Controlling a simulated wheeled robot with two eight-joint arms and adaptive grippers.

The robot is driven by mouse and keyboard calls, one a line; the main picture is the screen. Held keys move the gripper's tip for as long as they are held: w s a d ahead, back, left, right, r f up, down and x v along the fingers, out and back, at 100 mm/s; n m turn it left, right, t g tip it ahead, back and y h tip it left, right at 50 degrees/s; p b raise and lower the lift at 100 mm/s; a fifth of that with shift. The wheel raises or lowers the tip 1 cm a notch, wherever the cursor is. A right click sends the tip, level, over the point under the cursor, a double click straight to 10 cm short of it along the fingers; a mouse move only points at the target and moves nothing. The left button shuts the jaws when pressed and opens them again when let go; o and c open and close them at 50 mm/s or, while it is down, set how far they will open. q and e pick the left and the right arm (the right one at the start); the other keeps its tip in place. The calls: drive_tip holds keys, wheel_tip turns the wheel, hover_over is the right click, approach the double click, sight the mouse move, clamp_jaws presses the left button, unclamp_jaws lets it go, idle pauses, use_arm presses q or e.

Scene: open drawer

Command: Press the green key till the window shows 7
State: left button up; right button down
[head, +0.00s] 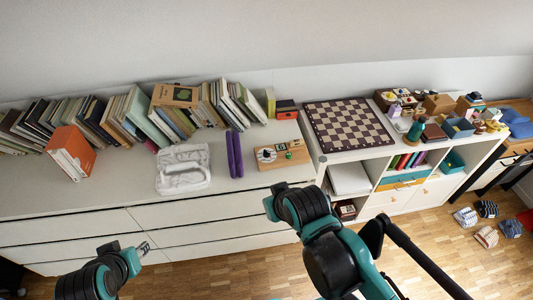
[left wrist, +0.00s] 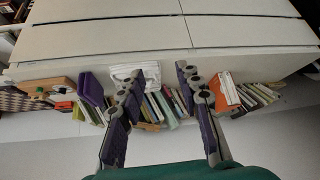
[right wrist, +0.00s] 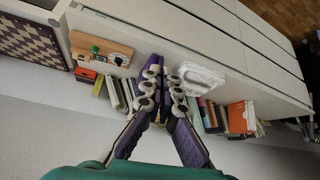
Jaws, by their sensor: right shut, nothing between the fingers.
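A wooden board (head: 297,160) lies on the white dresser top near its right end. Any number in the window is too small to read. My right gripper (right wrist: 165,88) is shut and empty, apart from the board. My left gripper (left wrist: 157,72) is open and empty, away from the board, in front of the dresser.
Books (head: 150,117) line the dresser's back. A chessboard (head: 348,125) lies on the shelf unit to the right. The dresser's front strip is clear.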

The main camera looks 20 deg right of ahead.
use_arm(q)
drive_tip(key=o, duration=0.8)
drive_tip(key=shift+c, duration=0.2)
drive_tip(key=shift+o, duration=0.4)
drive_tip(key=shift+f+b, duration=0.4)
drive_tip(key=shift+b, duration=0.05)
drive_tip(key=shift+f+b, duration=0.7)
drive_tip(key=shift+f, duration=0.05)
use_arm(e)
drive_tip(key=n+t, duration=0.2)
drive_tip(key=n, duration=0.7)
hover_over(290, 155)
wheel_tip(290, 155, down, 8)
drive_tip(key=shift+s+a+f, duration=0.1)
use_arm(q)
drive_tip(key=shift+f, duration=0.1)
use_arm(e)
drive_tip(key=shift+f, duration=0.15)
use_arm(q)
wheel_tip(290, 155, down, 6)
drive_tip(key=b, duration=0.6)
drive_tip(key=shift+f+b, duration=0.25)
drive_tip(key=shift+b, duration=0.15)
use_arm(e)
wheel_tip(290, 155, down, 9)
drive_tip(key=shift+r, duration=0.2)
